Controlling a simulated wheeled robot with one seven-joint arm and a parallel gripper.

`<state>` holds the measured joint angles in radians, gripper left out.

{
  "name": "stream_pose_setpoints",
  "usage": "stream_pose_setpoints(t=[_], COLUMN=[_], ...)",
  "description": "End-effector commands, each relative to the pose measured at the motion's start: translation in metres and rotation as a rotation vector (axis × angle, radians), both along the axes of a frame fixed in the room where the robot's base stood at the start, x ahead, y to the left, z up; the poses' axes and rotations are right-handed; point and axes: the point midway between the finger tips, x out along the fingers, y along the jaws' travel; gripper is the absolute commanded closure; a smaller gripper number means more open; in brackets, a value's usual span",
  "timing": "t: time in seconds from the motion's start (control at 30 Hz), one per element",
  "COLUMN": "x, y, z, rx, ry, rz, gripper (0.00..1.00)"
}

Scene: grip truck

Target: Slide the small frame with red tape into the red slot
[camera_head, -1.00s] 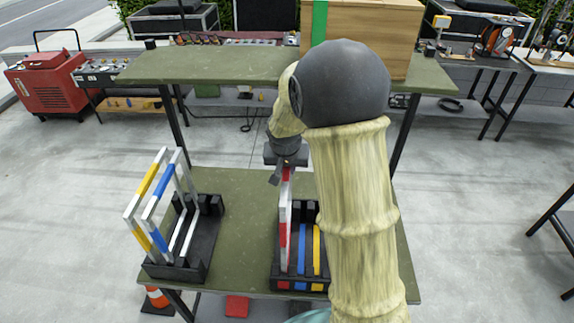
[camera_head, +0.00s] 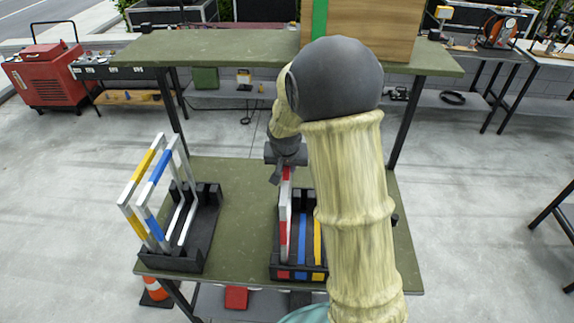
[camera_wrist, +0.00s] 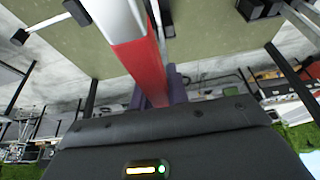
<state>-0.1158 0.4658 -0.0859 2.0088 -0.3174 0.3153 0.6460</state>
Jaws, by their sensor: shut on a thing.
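The small frame with red tape (camera_head: 284,215) is white with red bands and stands upright at the left side of the right-hand black rack (camera_head: 296,272). That rack has red, blue and yellow marks on its front, and the frame's lower end is at the red-marked slot (camera_head: 283,275). Whether it is fully seated cannot be told. My gripper (camera_head: 286,168) is shut on the frame's top. In the wrist view the frame's red-taped bar (camera_wrist: 140,70) runs up to the gripper's fingers (camera_wrist: 160,92).
A left black rack (camera_head: 190,255) holds frames with yellow tape (camera_head: 137,180) and blue tape (camera_head: 160,168). A green shelf (camera_head: 220,45) with a wooden box (camera_head: 370,30) is above and behind. The green table (camera_head: 240,215) is clear between the racks.

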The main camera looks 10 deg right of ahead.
Motion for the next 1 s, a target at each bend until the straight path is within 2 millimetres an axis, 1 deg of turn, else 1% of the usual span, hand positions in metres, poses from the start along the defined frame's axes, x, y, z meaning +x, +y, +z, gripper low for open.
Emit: stream_pose_setpoints(t=[0.03, 0.5, 0.67, 1.0], x=[0.000, 0.000, 0.000, 0.000], y=[0.001, 0.002, 0.002, 0.001], z=[-0.005, -0.029, -0.033, -0.032], rx=[0.000, 0.001, 0.000, 0.000], ry=[-0.002, -0.001, -0.001, -0.002], rz=[0.001, 0.003, 0.004, 0.000], gripper=[1.00, 1.00, 1.00, 1.00])
